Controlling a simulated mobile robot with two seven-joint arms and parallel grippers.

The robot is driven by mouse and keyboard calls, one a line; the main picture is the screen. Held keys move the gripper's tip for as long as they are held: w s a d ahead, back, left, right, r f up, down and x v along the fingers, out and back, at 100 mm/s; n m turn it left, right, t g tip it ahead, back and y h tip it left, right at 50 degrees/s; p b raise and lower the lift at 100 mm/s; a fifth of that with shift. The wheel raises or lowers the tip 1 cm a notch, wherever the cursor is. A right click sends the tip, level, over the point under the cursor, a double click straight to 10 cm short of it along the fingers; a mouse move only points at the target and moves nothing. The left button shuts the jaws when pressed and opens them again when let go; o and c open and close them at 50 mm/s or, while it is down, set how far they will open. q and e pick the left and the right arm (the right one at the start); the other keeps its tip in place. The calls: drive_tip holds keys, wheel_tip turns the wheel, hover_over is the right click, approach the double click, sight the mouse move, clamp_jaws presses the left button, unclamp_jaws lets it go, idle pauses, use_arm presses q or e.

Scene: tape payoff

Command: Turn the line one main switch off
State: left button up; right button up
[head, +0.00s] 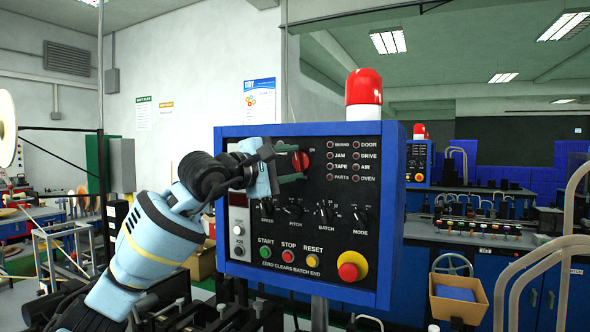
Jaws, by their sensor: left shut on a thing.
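The blue-framed control panel (350,215) stands in the middle of the head view with a dark face. The main switch is a red rotary knob (301,161) at its upper middle, left of the indicator lamps. My left gripper (291,164) reaches in from the left with its greenish fingers at the knob, one above and one below, and is shut on it. The gripper and wrist cover the panel's upper left and some labels. The knob's exact setting is hard to read. My right gripper is out of view.
A red beacon (363,88) stands on the panel. Below the switch are several black selector knobs, green, red and yellow buttons, and a red emergency stop (351,266) on yellow. A second panel (418,162) and a workbench stand behind right.

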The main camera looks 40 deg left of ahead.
use_arm(q)
drive_tip(key=n+b, duration=0.1)
drive_tip(key=n, duration=0.1)
drive_tip(key=n+t, duration=0.1)
drive_tip(key=shift+w+f+n+y+b, duration=0.15)
drive_tip(key=shift+f+n+y+b, duration=0.15)
drive_tip(key=shift+f+n+b, duration=0.1)
drive_tip(key=shift+d+r+n+t+y+b, duration=0.1)
drive_tip(key=shift+n+t+y+b, duration=0.25)
drive_tip(key=shift+n, duration=0.65)
drive_tip(key=shift+n+t+y+b, duration=0.3)
drive_tip(key=shift+n+t+y, duration=0.05)
drive_tip(key=shift+n, duration=0.65)
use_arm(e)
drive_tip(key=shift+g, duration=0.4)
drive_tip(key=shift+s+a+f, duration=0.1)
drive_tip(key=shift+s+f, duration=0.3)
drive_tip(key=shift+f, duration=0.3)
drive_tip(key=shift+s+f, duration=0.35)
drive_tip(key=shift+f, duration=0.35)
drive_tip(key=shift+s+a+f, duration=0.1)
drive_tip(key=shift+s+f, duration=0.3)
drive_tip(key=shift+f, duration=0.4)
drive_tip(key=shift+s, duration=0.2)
use_arm(q)
drive_tip(key=o, duration=0.7)
drive_tip(key=shift+o, duration=1.4)
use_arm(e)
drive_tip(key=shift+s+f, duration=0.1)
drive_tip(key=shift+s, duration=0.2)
